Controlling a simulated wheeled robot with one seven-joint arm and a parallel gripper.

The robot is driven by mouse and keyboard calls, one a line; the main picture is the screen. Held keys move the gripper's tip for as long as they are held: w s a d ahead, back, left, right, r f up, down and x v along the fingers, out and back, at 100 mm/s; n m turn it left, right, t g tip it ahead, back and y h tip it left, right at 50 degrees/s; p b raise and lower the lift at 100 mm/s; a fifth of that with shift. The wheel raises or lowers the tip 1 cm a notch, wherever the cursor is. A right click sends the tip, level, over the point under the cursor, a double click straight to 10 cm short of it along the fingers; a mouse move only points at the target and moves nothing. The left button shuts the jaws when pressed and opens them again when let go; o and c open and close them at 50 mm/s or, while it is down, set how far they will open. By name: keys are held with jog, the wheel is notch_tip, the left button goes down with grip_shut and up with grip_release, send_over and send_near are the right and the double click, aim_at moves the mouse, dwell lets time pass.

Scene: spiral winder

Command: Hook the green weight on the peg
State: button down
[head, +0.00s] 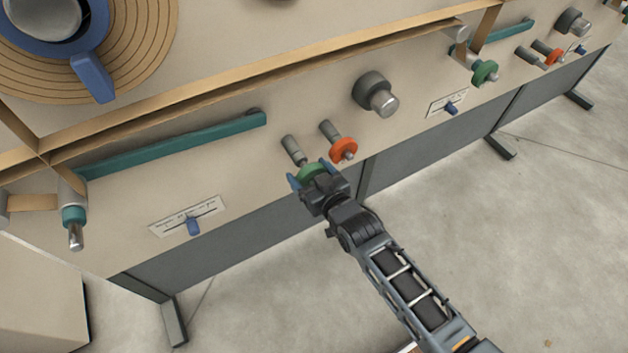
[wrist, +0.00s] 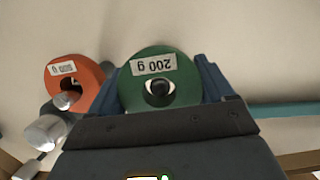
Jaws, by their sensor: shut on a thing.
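The green weight (head: 312,170) is a disc with a centre hole, held between the blue fingers of my gripper (head: 311,177). In the wrist view the green weight (wrist: 183,85) faces me, with an upside-down "200 g" label. My gripper (wrist: 165,88) is shut on its two sides. A bare-looking grey peg (head: 292,148) sticks out of the panel just behind the weight, its tip close to the disc in the head view. Something dark shows in the hole with light wall around it; I cannot tell whether the peg has entered.
An orange weight (head: 343,149) hangs on the neighbouring peg, close to the right; it also shows in the wrist view (wrist: 88,80). A grey knob (head: 376,94) sticks out further right. A teal bar (head: 180,145) lies to the left, a blue slider (head: 193,226) below it.

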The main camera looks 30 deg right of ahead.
aim_at(303, 166)
jog(key=shift+w+b, duration=0.45)
jog(key=shift+w, duration=0.8)
jog(key=shift+w+f+b, duration=0.15)
jog(key=shift+w+b, duration=0.15)
jog(key=shift+w, duration=0.2)
grip_release()
jog(key=shift+s, duration=0.15)
jog(key=v, duration=0.7)
jog(key=shift+s, duration=0.25)
jog(key=shift+s, duration=0.1)
